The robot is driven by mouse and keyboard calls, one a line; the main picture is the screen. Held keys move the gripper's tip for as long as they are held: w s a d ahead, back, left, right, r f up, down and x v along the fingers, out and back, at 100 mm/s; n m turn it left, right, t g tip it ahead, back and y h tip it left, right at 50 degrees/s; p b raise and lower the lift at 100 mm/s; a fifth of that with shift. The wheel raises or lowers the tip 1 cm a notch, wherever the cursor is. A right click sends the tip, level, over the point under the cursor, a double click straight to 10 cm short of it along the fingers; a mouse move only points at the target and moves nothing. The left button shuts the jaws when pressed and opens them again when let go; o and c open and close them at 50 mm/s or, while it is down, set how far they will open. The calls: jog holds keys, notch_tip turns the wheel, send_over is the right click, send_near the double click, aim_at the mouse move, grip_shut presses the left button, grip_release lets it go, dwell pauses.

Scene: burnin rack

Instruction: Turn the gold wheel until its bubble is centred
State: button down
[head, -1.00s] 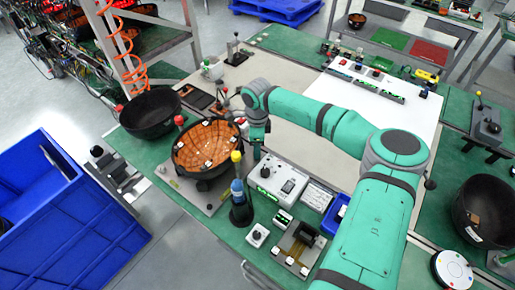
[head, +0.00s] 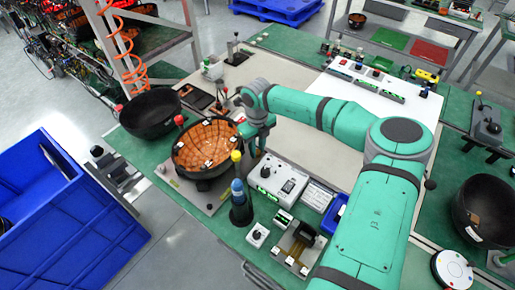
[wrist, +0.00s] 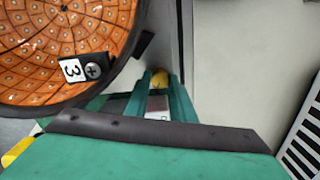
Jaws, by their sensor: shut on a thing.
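A black bowl with an orange, tiled inside (head: 205,146) sits on a grey plate on the green bench, and fills the upper left of the wrist view (wrist: 55,50). My gripper (head: 244,135) is low at the bowl's right side. In the wrist view its two green fingers (wrist: 160,85) are shut on a small gold part, the gold wheel (wrist: 160,78), just outside the bowl's rim. A white tag with a "3" (wrist: 73,70) is on the bowl's inner wall near it. The bubble cannot be made out in either view.
A red-topped post (head: 179,121) and a yellow-topped post (head: 236,156) stand by the bowl. A blue-topped dark cone (head: 238,192) and a white control box (head: 280,178) are in front. An empty black bowl (head: 150,112) stands to the left, a blue crate (head: 75,225) beyond the bench edge.

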jog(key=shift+r+m, duration=0.1)
jog(key=shift+m, duration=0.4)
jog(key=c, duration=1.5)
grip_release()
notch_tip(320, 180, up, 11)
jog(key=shift+f, duration=0.1)
